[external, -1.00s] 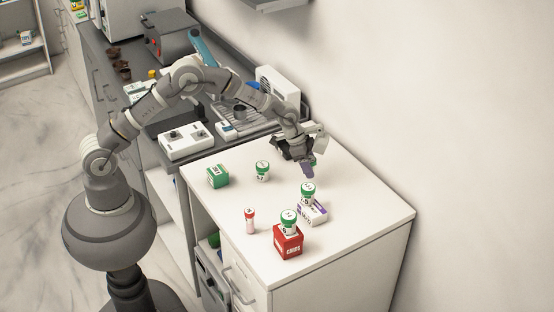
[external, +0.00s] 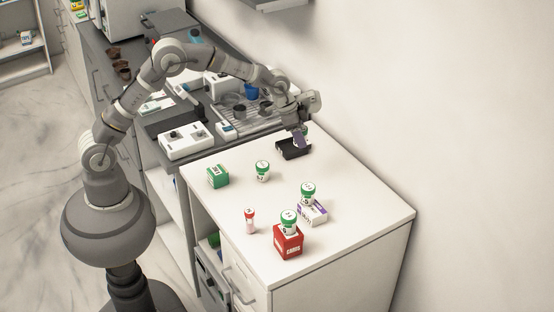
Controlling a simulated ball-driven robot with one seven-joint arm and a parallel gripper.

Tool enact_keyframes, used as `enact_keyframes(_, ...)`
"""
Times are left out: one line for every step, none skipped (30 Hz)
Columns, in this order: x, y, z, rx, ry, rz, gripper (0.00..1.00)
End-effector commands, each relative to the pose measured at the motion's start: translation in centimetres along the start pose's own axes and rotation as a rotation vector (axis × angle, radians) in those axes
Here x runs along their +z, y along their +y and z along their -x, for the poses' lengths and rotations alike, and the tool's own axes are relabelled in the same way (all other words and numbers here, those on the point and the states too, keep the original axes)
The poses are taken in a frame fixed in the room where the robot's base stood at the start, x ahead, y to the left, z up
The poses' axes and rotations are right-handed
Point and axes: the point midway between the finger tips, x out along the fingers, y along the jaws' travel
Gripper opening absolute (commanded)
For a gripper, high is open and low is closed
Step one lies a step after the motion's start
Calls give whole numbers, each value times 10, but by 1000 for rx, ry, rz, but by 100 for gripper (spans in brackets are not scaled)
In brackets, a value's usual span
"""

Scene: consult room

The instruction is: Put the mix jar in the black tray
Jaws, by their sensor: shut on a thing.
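The black tray (external: 290,155) lies on the white counter at its far end, by the grey worktop. My gripper (external: 300,138) is just above the tray, its fingers pointing down. It is shut on a small green-topped jar (external: 306,130), mostly hidden behind a purple-grey finger. Its label cannot be read, so I cannot tell by sight that it is the mix jar. Other green-lidded jars stand on the counter (external: 262,171), on a white and purple box (external: 308,193) and on a red box (external: 289,222).
A green box (external: 217,176) and a red-capped vial (external: 249,219) stand on the white counter (external: 345,250). A white device (external: 185,141) and a drain rack (external: 258,122) are on the grey worktop. The wall is close behind the tray.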

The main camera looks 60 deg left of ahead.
Motion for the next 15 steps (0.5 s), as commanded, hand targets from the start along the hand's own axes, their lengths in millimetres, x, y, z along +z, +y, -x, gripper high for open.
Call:
enact_keyframes(10,-5,5,-17,-4,30,21)
enact_keyframes(17,-9,8,-29,-6,54,21)
enact_keyframes(26,-14,12,-44,-8,88,21)
enact_keyframes(34,-18,14,-57,-10,114,21)
enact_keyframes(42,-22,18,-69,-11,142,21)
enact_keyframes(54,-27,23,-86,-12,182,21)
enact_keyframes(63,-31,26,-99,-12,213,21)
enact_keyframes(72,-34,30,-111,-12,243,21)
enact_keyframes(84,-39,34,-127,-11,282,21)
enact_keyframes(93,-42,38,-137,-11,311,21)
enact_keyframes(101,-45,41,-147,-8,339,21)
enact_keyframes(111,-48,45,-159,-7,372,21)
enact_keyframes(118,-51,48,-167,-5,397,21)
enact_keyframes(125,-52,50,-174,-3,418,21)
enact_keyframes(133,-55,53,-183,-1,445,21)
